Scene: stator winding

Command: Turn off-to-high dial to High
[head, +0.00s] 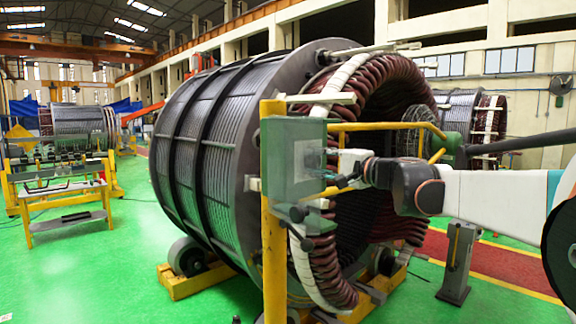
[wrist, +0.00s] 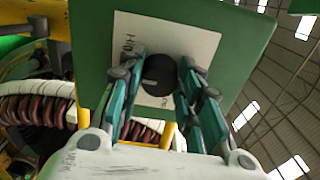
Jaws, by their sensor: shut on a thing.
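A round black dial (wrist: 158,74) sits on a white label plate (wrist: 190,42) on the front of a green control box (wrist: 92,50). Lettering that looks like "High" shows at the plate's left, turned on its side. My gripper (wrist: 158,82) faces the plate, its teal fingers on either side of the dial and closed on it. I cannot tell which way the dial points. In the head view my gripper (head: 335,178) reaches from the right to the green box (head: 285,145); the dial is not clear there.
The box hangs on a yellow post (head: 273,260) with yellow rails (head: 375,127). A large stator (head: 215,140) with brown coils stands close behind. A grey pedestal (head: 458,260) stands at right. Green floor (head: 130,260) is open at left.

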